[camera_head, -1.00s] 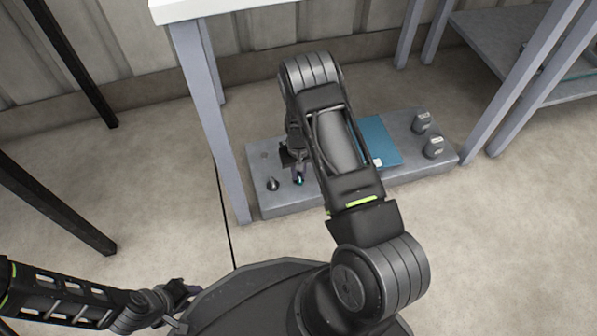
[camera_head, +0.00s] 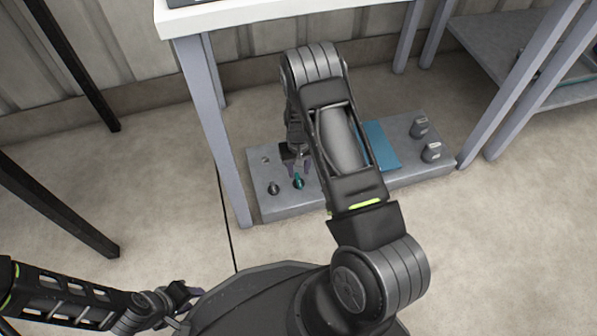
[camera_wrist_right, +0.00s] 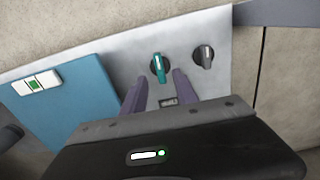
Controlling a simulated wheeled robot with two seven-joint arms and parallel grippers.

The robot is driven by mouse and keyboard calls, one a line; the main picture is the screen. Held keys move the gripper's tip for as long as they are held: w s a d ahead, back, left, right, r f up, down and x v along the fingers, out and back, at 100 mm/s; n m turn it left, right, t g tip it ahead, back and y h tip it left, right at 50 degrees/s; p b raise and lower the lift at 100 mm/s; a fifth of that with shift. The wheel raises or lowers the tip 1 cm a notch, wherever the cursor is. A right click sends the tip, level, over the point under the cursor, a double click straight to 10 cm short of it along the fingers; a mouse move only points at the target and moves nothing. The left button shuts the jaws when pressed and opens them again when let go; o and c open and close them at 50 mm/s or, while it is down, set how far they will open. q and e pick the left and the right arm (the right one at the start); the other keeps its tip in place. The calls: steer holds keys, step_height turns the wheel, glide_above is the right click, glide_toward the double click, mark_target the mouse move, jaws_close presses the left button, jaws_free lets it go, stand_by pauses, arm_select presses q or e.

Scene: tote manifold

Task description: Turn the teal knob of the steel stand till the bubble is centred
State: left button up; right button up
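The steel stand (camera_head: 345,193) is a low grey slab on the floor. Its teal knob (camera_head: 298,183) is near the front left; it also shows in the right wrist view (camera_wrist_right: 159,67) with its handle near upright in the picture. My right gripper (camera_head: 299,164) is open and empty. In its wrist view the fingertips (camera_wrist_right: 158,76) stand either side of and just short of the teal knob, apart from it. A white level block (camera_wrist_right: 36,83) with a green middle lies on the blue plate (camera_wrist_right: 72,105); the bubble is too small to judge. My left gripper (camera_head: 188,292) is at lower left, its opening unclear.
A dark knob (camera_head: 273,188) sits just left of the teal one, and also shows in the wrist view (camera_wrist_right: 203,55).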

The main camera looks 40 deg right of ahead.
mark_target(298, 177)
steer(key=shift+r+p, duration=0.35)
steer(key=shift+r, duration=1.15)
arm_select(q)
steer(key=shift+s+r, duration=0.15)
steer(key=shift+r, duration=0.4)
arm_select(e)
steer(key=shift+w, duration=0.1)
